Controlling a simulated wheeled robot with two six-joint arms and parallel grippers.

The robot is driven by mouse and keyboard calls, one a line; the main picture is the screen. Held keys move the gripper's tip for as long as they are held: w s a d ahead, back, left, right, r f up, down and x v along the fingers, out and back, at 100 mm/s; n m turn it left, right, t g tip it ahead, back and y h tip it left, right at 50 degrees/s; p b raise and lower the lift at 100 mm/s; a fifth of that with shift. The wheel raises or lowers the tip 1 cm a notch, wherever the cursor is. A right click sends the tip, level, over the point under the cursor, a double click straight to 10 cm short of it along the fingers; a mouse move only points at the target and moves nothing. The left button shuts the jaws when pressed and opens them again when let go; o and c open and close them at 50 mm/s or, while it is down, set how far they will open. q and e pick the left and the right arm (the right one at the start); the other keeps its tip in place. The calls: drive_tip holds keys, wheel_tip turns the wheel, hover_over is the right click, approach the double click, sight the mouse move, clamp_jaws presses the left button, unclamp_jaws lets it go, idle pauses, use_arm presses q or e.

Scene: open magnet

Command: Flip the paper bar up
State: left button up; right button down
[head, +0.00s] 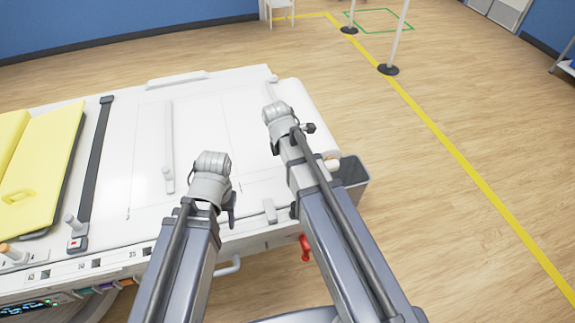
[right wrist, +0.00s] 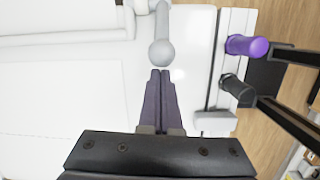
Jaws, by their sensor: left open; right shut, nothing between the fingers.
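A slim white bar (head: 167,150) lies across the white table top in the head view, with a small knob at its near end. I take it for the paper bar. In the right wrist view a grey-white bar with a rounded end (right wrist: 162,50) stands just beyond my right fingertips; I cannot tell whether it is the same one. My right gripper (right wrist: 160,75) is shut and empty, its purple fingers just short of that rounded end. My left gripper (head: 231,207) is open over the table's near side. The arms hide much of both grippers in the head view.
A yellow pad (head: 40,160) and a dark strap (head: 92,160) lie on the left of the table. A purple-capped handle (right wrist: 247,45) and a black one (right wrist: 238,90) jut out right of my right fingers. A grey bin (head: 352,178) hangs at the table's right end.

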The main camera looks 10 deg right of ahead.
use_arm(q)
drive_tip(key=shift+r, duration=0.1)
drive_tip(key=shift+r+p, duration=0.4)
drive_tip(key=shift+p, duration=0.05)
use_arm(e)
drive_tip(key=shift+d+r+y, duration=0.3)
drive_tip(key=shift+r+y, duration=0.05)
drive_tip(key=shift+y, duration=0.05)
